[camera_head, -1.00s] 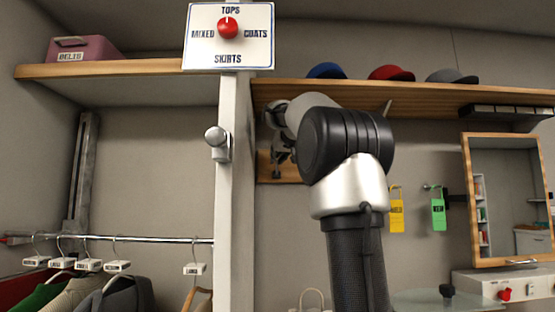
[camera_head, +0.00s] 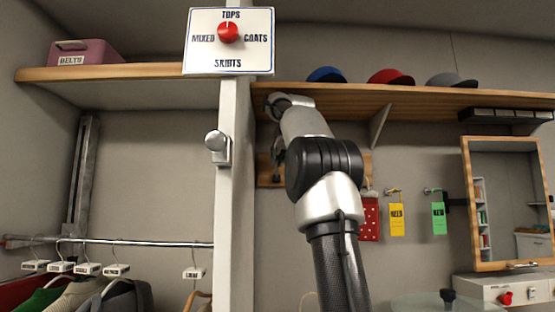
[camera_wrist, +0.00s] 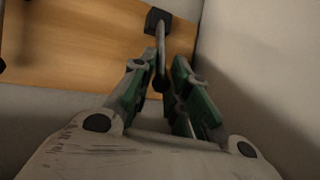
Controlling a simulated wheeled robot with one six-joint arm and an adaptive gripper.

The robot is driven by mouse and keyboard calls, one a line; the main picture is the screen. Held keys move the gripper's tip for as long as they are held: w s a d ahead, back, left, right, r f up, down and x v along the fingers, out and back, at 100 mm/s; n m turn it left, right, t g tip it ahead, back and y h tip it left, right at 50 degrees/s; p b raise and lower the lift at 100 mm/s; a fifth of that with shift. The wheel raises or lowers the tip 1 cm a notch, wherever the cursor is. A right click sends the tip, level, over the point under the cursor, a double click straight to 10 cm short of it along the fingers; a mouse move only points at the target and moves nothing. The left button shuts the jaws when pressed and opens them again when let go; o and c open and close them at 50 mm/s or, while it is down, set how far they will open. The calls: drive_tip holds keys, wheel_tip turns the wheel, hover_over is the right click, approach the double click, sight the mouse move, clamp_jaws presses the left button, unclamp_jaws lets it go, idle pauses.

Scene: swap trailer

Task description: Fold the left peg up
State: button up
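A wooden peg board (camera_head: 264,172) is on the wall right of the white post, mostly behind my arm in the head view. In the wrist view the board (camera_wrist: 100,35) carries a metal peg (camera_wrist: 160,45) on a dark mount (camera_wrist: 158,20). This peg appears to be the left one and points down between my fingers. My gripper (camera_wrist: 159,64) is open, with green-lined fingers on both sides of the peg and visible gaps beside it. In the head view, my gripper is largely hidden and too small to read. A dark part at the wrist view's left edge may be another peg.
The white post (camera_head: 233,180) with a silver knob (camera_head: 216,142) stands close left of my gripper. A wooden shelf (camera_head: 420,97) with caps is just above. Red (camera_head: 369,218), yellow (camera_head: 397,220) and green (camera_head: 438,218) tags hang to the right, before a mirror (camera_head: 508,200).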

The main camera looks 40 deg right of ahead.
drive_tip(key=o, duration=0.4)
drive_tip(key=shift+a, duration=0.1)
drive_tip(key=v, duration=1.2)
drive_tip(key=shift+f, duration=0.1)
drive_tip(key=s+a+f+n+g+y, duration=0.1)
drive_tip(key=s+a+f, duration=0.5)
drive_tip(key=f, duration=1.1)
drive_tip(key=s+a+f+n+g+y, duration=0.1)
drive_tip(key=s+a+f+g, duration=0.3)
drive_tip(key=s+f, duration=0.8)
drive_tip(key=s+a+f+n+g+y, duration=0.1)
drive_tip(key=s+a+f, duration=0.7)
drive_tip(key=f, duration=1.3)
drive_tip(key=shift+s+f+n+g+y, duration=0.3)
drive_tip(key=shift+s+n+g, duration=0.4)
drive_tip(key=shift+s+g, duration=0.2)
